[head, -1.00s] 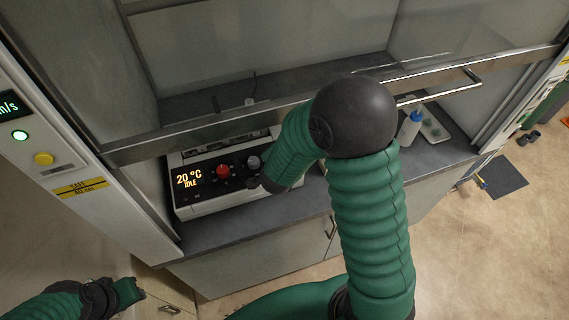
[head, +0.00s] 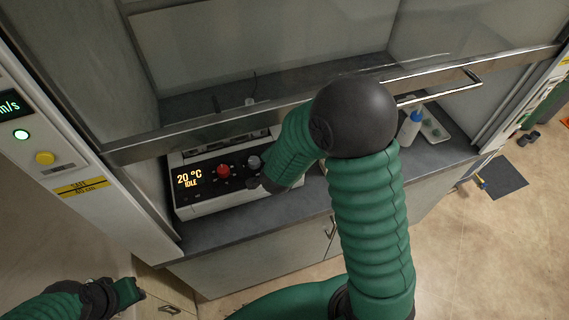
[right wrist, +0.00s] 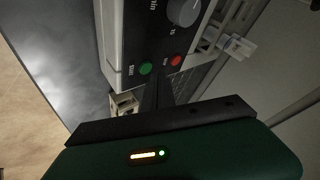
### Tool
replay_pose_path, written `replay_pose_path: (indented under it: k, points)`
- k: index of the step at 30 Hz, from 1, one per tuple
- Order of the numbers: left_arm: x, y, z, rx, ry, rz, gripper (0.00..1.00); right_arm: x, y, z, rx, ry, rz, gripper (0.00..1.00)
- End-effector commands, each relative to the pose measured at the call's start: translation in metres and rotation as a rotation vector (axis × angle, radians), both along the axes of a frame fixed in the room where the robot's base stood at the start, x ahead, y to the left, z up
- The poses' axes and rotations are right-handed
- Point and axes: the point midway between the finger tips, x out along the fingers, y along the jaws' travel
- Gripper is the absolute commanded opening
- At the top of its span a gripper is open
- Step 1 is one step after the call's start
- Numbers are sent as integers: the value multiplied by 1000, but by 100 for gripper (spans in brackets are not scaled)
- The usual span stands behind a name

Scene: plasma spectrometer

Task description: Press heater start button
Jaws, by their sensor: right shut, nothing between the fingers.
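The heater (head: 185,211) is a white box with a black front on the bench at left, its display reading 20 °C IDLE. In the right wrist view a green button (right wrist: 146,68), with a small label that looks like Start, sits beside a red button (right wrist: 176,61) on the black panel, below a grey knob (right wrist: 184,11). My right gripper (right wrist: 163,82) is shut and empty, its dark fingertips close to the panel near the two buttons; I cannot tell whether they touch. My left gripper (head: 130,292) is low at left, away from the heater; its jaws are unclear.
A blue-capped bottle (head: 409,130) and a white tray (head: 436,131) stand on the bench at right. A control column with a yellow button (head: 45,158) is at left.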

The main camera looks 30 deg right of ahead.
Motion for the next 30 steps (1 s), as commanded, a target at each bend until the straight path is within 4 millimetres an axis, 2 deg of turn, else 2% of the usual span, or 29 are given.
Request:
replay_pose_path:
  k: [30]
  points:
    - [0,0,-9,0,0,0,33,-1,0,-11,0,0,0,0]
